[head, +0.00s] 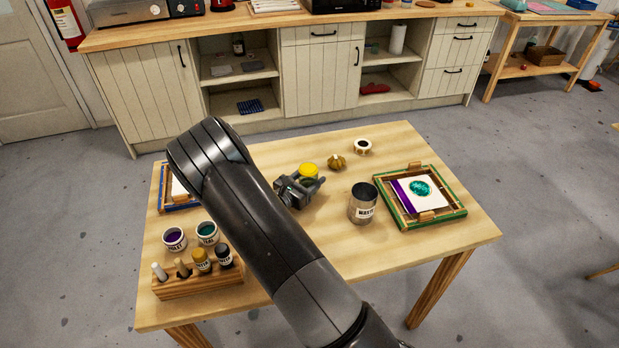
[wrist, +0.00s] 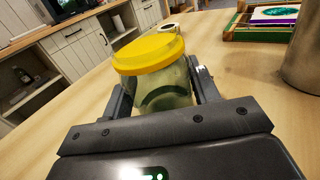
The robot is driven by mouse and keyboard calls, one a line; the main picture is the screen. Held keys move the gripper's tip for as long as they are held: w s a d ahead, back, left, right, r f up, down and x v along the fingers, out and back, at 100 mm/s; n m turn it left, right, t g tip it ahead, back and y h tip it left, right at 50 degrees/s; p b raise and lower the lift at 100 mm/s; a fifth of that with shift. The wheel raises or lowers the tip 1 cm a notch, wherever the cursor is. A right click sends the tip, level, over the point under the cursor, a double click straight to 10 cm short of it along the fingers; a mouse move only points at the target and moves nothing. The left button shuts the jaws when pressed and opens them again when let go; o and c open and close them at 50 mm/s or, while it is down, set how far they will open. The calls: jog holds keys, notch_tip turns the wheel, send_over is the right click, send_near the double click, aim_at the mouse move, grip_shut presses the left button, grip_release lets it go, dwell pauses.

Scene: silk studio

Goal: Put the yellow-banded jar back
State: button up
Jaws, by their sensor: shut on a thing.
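The yellow-banded jar (wrist: 155,75) is clear, greenish glass with a wide yellow band at its top. My gripper (wrist: 155,97) is shut on it, one finger on each side of the glass. In the head view my gripper (head: 308,184) is over the middle of the table, with the jar's yellow top (head: 308,169) showing just beyond it. The jar looks about upright. Its base is hidden, so I cannot tell whether it touches the table.
A waste tin (head: 363,204) stands right of my gripper, beside a green frame (head: 448,216). A brass-coloured object (head: 337,161) and small white pot (head: 363,147) are behind. A wooden rack (head: 198,283) with bottles, a purple pot (head: 174,239) and teal pot (head: 207,233) stand left. The front right is clear.

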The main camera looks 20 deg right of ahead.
aim_at(302, 184)
jog(key=o, duration=1.2)
jog(key=shift+f, duration=0.1)
jog(key=shift+a, duration=0.1)
jog(key=v, duration=0.7)
jog(key=shift+s+a, duration=0.1)
jog(key=shift+s, duration=0.05)
jog(key=shift+r, duration=0.25)
